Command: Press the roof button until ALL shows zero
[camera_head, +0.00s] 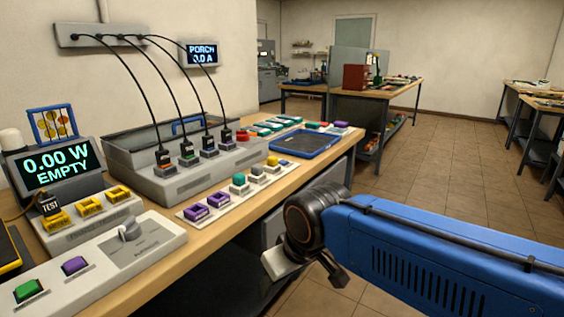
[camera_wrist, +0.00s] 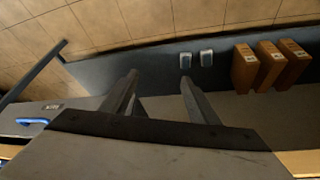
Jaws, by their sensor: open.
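No button in the head view carries a readable "roof" label. A green button (camera_head: 28,290) and a purple button (camera_head: 74,265) sit on the grey panel (camera_head: 150,240) with a dial (camera_head: 129,230) at the lower left. The wall display (camera_head: 201,54) reads "PORCH 0.0 A"; no display shows "ALL". A white strip (camera_head: 215,214) at the bench's front edge holds purple sockets and green and yellow knobs. My gripper (camera_head: 303,268) hangs in front of the bench, right of the strip, touching nothing. In the wrist view its fingers (camera_wrist: 160,80) are apart with nothing between them.
A tester (camera_head: 58,170) reads "0.00 W EMPTY". Several black cables run from a wall bar (camera_head: 110,37) to plugs on a grey charger (camera_head: 185,170). A blue tray (camera_head: 300,145) lies at the bench's far end. Brown boxes (camera_wrist: 271,65) show in the wrist view. Floor at right is open.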

